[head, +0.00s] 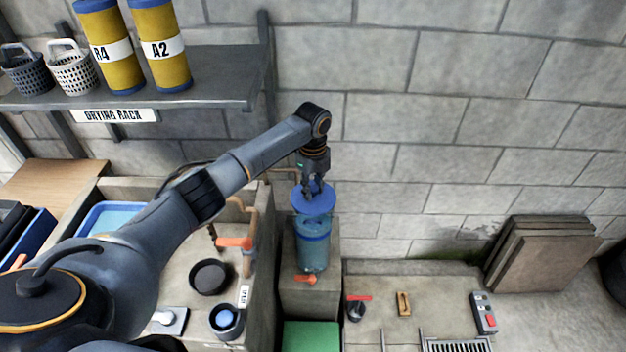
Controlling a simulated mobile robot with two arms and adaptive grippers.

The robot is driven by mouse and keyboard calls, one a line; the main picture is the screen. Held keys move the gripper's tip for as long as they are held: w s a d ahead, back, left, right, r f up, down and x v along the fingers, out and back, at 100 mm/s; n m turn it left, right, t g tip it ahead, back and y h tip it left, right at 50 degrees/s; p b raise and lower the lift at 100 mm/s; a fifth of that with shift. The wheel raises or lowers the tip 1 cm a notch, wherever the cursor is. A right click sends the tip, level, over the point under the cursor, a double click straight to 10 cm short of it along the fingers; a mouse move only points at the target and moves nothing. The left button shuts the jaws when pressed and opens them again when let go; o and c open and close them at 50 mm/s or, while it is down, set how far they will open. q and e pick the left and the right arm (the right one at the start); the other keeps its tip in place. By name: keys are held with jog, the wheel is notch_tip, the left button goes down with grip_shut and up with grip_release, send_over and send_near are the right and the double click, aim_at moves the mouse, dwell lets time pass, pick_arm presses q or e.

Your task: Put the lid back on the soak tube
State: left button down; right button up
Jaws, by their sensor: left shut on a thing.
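The soak tube (313,252) is a blue, see-through cylinder. It stands upright on a concrete block (325,296) near the wall. My left gripper (314,190) is above the tube, pointing down, shut on the blue round lid (303,203). The lid looks slightly tilted and covers part of the tube's top in this view. I cannot tell whether lid and tube touch. My right gripper is not in view.
A shelf (222,88) above left holds yellow cylinders (163,47) and baskets (73,71). Orange-handled pipework (236,243) stands left of the tube. A black bowl (210,277) sits on the counter. Boards (545,258) lean at right. The wall behind is bare.

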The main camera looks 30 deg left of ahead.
aim_at(313, 197)
pick_arm(q)
jog(key=shift+f+b, duration=1.85)
jog(key=shift+f, duration=0.1)
jog(key=shift+f+b, duration=0.55)
jog(key=shift+f, duration=0.6)
jog(key=shift+r+p, duration=0.1)
jog(key=shift+p, duration=0.35)
jog(key=shift+f, duration=0.2)
jog(key=shift+a+p, duration=0.1)
jog(key=shift+p, duration=0.25)
jog(key=c, duration=0.5)
grip_release()
